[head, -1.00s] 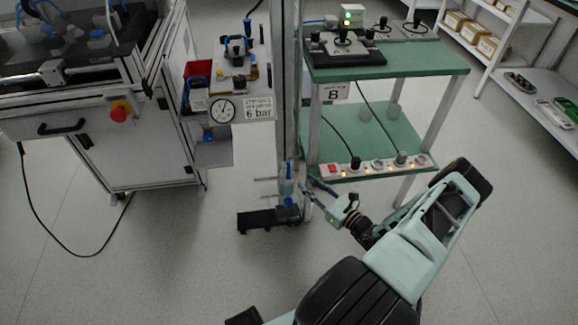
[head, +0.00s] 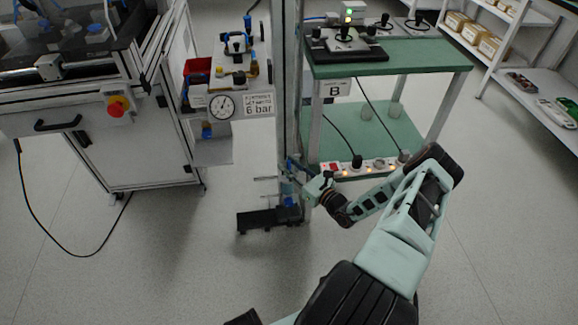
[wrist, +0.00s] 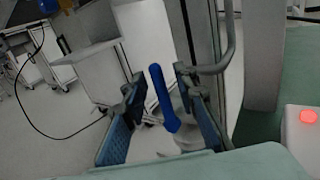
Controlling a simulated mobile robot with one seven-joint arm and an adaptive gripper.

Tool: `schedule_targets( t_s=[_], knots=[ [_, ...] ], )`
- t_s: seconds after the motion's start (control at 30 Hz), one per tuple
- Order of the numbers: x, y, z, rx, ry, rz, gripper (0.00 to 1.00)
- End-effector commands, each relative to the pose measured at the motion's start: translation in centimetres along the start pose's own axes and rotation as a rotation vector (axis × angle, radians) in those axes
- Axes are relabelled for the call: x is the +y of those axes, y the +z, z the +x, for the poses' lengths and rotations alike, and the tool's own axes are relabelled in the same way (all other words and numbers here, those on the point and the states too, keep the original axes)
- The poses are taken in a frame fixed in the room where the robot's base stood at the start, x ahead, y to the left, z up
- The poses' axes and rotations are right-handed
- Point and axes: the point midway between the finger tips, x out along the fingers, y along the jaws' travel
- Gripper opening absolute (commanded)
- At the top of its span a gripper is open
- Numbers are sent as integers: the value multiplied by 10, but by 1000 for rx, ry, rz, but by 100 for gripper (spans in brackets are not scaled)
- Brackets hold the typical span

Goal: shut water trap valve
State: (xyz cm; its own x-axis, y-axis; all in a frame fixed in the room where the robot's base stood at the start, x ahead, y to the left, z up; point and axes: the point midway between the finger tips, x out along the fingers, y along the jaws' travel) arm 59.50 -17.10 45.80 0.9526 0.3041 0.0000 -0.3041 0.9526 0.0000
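The blue valve lever (wrist: 162,98) stands between my fingers in the wrist view, tilted slightly. My gripper (wrist: 160,80) is open, with one blue-padded finger on each side of the lever and visible gaps to it. A pale, rounded body shows behind the lever's lower end, partly hidden by the right finger. In the head view my gripper (head: 291,176) is at the foot of the metal post, beside the water trap.
The metal post (head: 287,100) stands directly behind my gripper. The green bench (head: 400,62) and its lower shelf, with a lit power strip (head: 375,168), are close to the right. A black floor bracket (head: 257,220) lies below. Open floor is to the left.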

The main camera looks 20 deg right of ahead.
Motion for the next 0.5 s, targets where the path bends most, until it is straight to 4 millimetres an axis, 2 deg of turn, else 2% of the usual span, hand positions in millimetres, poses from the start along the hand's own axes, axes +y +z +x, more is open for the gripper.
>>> schedule_targets(
  t_s=[0.07, 0.3, 0.5],
  knots=[
    [0, 0, 0, 0, 0, 0, 24],
    [0, 0, 0, 0, 0, 0, 0],
    [0, 0, 0, 0, 0, 0, 0]
  ],
)
